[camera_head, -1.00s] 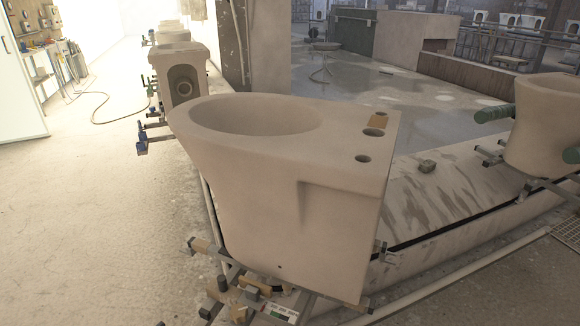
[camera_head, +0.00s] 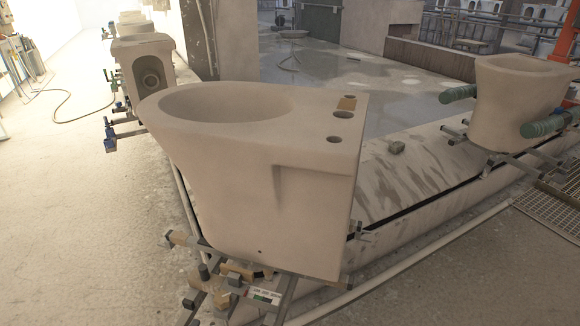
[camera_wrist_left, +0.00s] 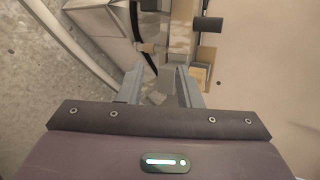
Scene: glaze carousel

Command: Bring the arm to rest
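My left gripper (camera_wrist_left: 160,90) shows in the left wrist view with its two grey fingers apart and no object between them. Past the fingertips are grey bars and small wooden blocks (camera_wrist_left: 197,78) of a support frame. In the head view neither of my arms or grippers shows. A large unglazed toilet bowl (camera_head: 255,180) stands upright in the middle, on a metal support frame (camera_head: 262,297) with wooden blocks. A pale surface, perhaps the bowl's side, fills the right of the left wrist view.
Another bowl (camera_head: 508,100) with green rollers stands at the right on its own frame. More bowls (camera_head: 146,75) line up at the back left. A low kerb (camera_head: 410,250) runs behind the near bowl. The floor at the left (camera_head: 70,220) is clear.

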